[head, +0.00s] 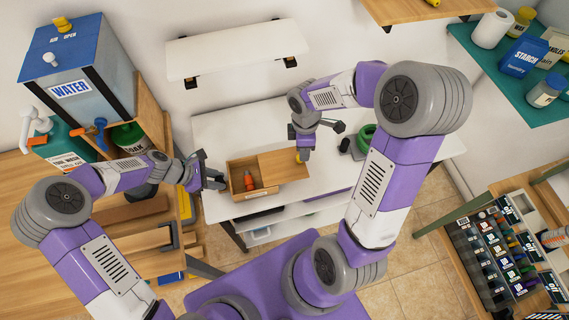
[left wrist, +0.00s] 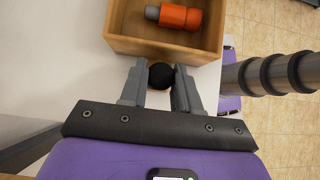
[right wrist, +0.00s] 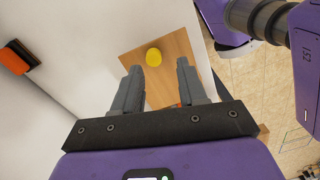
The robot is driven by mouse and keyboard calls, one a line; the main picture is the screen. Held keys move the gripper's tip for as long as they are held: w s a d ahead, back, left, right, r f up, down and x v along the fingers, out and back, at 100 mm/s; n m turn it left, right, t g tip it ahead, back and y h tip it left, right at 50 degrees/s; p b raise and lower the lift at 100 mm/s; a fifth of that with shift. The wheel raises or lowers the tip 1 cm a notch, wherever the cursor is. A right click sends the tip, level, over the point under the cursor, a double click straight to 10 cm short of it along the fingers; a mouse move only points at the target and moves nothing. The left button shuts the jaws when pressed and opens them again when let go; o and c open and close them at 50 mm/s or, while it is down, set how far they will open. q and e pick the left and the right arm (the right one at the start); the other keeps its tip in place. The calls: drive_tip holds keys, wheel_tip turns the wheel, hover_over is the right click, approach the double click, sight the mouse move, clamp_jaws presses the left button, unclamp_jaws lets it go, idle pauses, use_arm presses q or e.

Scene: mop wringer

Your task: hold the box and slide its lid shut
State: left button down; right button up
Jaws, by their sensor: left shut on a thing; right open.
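The wooden box (head: 262,192) stands on the white table. Its left part is open and shows an orange-and-grey item (head: 249,180), also in the left wrist view (left wrist: 176,16). The flat wooden lid (head: 281,166) covers the right part; its yellow knob (head: 298,157) also shows in the right wrist view (right wrist: 153,57). My left gripper (head: 221,181) is shut on a dark round knob (left wrist: 161,76) at the box's left end. My right gripper (right wrist: 157,85) is open and empty above the lid, with the yellow knob beyond its fingertips.
A green ring (head: 366,138) and a small dark item (head: 345,146) lie on the table right of the box. A white wall shelf (head: 238,50) hangs behind. A blue-topped water tank (head: 80,75) stands at left. The white table (head: 220,130) is clear behind the box.

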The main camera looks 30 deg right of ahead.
sight(283, 163)
drive_tip(key=shift+w+a+r+m+t, duration=0.1)
drive_tip(key=shift+w+r+m+t, duration=0.2)
drive_tip(key=shift+w, duration=0.25)
drive_tip(key=shift+f, duration=3.35)
drive_tip(key=shift+c, duration=0.2)
clamp_jaws()
drive_tip(key=shift+a, duration=0.1)
